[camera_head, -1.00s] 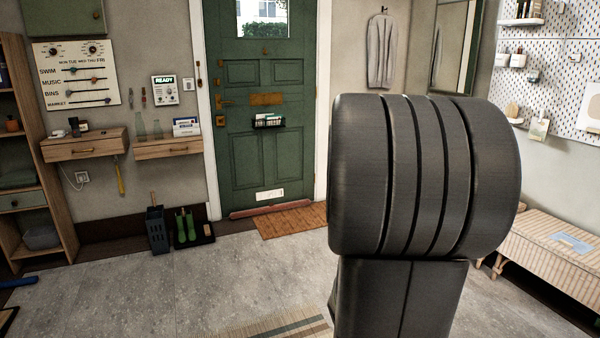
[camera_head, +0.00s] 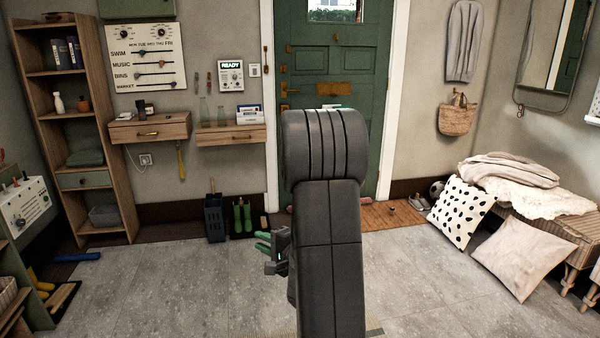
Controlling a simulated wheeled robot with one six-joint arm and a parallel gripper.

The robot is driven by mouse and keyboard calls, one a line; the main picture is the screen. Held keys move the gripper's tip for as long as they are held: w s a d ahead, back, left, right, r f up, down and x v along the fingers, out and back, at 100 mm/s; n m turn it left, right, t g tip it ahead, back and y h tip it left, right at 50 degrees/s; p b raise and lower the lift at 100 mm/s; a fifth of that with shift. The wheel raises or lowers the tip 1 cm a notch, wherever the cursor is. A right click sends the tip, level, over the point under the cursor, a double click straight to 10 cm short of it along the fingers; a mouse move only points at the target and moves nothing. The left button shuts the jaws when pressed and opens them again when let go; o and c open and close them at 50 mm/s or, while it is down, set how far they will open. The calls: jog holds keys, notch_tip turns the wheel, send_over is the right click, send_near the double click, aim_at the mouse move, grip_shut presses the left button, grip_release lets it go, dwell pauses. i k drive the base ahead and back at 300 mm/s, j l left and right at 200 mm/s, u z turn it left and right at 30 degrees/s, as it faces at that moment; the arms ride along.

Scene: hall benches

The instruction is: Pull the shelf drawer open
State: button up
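The shelf drawer (camera_head: 84,180) has a grey-green front with a small round knob. It sits low in the tall wooden shelf (camera_head: 118,150) at the left and looks closed, its front about level with the shelf. My gripper (camera_head: 268,250) shows only in part, low and left of my arm in the middle of the picture. It is well to the right of the drawer and nearer to me, not touching it. My arm hides some of it, so its opening is unclear.
Two wooden wall drawers (camera_head: 150,132) hang right of the shelf. Green boots (camera_head: 242,216) and a dark stand (camera_head: 214,217) are below them. A bench with cushions (camera_head: 458,212) is at the right. A blue object (camera_head: 78,257) lies before the shelf; grey floor (camera_head: 170,285) is mostly clear.

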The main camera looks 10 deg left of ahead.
aim_at(152, 129)
jog(key=i+j+u, duration=0.95)
jog(key=i+u, duration=0.5)
jog(key=i+z, duration=0.15)
jog(key=i, duration=0.3)
jog(key=i+j+z, duration=0.15)
jog(key=i, duration=0.3)
jog(key=i+j+z, duration=0.2)
jog(key=i, duration=0.25)
jog(key=i+j+z, duration=0.15)
jog(key=i, duration=0.3)
jog(key=i+j+z, duration=0.45)
jog(key=i+j, duration=0.1)
jog(key=i, duration=0.05)
